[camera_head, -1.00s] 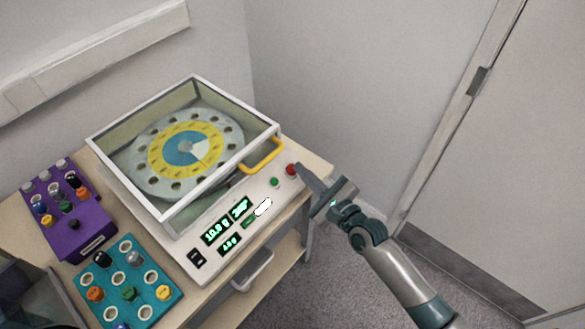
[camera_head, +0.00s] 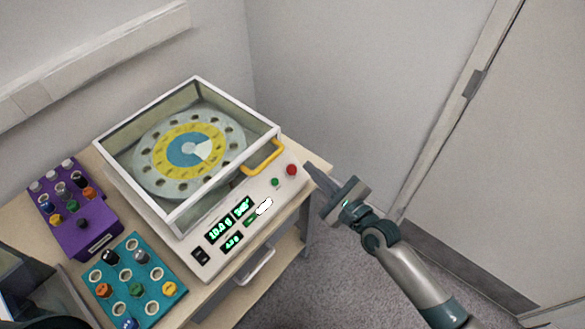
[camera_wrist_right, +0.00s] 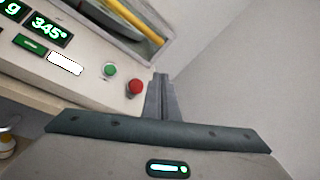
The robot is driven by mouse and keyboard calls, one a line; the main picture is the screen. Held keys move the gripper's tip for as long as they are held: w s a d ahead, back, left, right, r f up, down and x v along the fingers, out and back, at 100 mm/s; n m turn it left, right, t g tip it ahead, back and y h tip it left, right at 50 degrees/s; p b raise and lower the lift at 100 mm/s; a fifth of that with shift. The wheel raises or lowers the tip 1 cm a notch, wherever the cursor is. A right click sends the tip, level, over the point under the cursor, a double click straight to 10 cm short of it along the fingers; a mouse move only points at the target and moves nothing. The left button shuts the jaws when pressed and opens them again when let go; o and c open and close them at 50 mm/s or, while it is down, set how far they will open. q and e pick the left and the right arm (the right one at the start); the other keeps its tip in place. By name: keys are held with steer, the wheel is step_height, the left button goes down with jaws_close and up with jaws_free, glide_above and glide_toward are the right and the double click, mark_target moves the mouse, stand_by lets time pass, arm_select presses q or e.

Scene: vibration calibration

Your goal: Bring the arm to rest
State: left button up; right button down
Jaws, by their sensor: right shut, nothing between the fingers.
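My right gripper (camera_head: 316,174) is shut and empty, just right of the machine's front right corner. Its closed fingers also show in the right wrist view (camera_wrist_right: 160,95), beside the red button (camera_wrist_right: 134,87) with a gap between them. The machine (camera_head: 190,160) is a white box with a clear lid, a round yellow and blue disc inside and a yellow handle (camera_head: 263,157). Its front panel carries the red button (camera_head: 291,170), a green button (camera_head: 275,182) and lit green displays (camera_head: 228,222). My left gripper is not in view.
A purple rack (camera_head: 91,239) and a teal rack (camera_head: 135,276) with coloured-capped vials stand on the wooden table at the left. A grey wall rises behind the table. Open carpet (camera_head: 330,270) and a door (camera_head: 530,150) lie to the right.

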steer(key=shift+f, duration=0.1)
stand_by(0.5)
steer(key=s+d+f+n+g+h+b, duration=0.1)
steer(key=s+d+f+n+h, duration=0.2)
steer(key=f, duration=0.7)
steer(key=s+d+f+n+g+h+b, duration=0.15)
steer(key=d+f, duration=0.35)
steer(key=f, duration=0.6)
steer(key=s+d+f+n+h+b, duration=0.1)
steer(key=d+f+n+h, duration=0.2)
steer(key=f, duration=0.7)
steer(key=s+d+f+n+g+h+b, duration=0.1)
steer(key=s+d+f+n+g, duration=0.15)
steer(key=s+f, duration=0.45)
steer(key=s+d+f+n+g, duration=0.1)
steer(key=s+d+f+n, duration=0.3)
steer(key=f, duration=0.5)
steer(key=s+d+f+n+g+h+b, duration=0.1)
steer(key=s+f, duration=0.4)
steer(key=s, duration=0.6)
steer(key=s+d+f+n+g+h+b, duration=0.1)
steer(key=s+d+f+n+g, duration=0.2)
steer(key=s, duration=0.9)
steer(key=s+d+f+n+g+h+b, duration=0.1)
steer(key=s+f+n, duration=0.4)
steer(key=s, duration=0.6)
step_height(320, 180, down, 3)
steer(key=shift+s+d+r+n+g, duration=0.15)
steer(key=shift+s+d+n+g, duration=0.25)
steer(key=shift+d+g, duration=0.25)
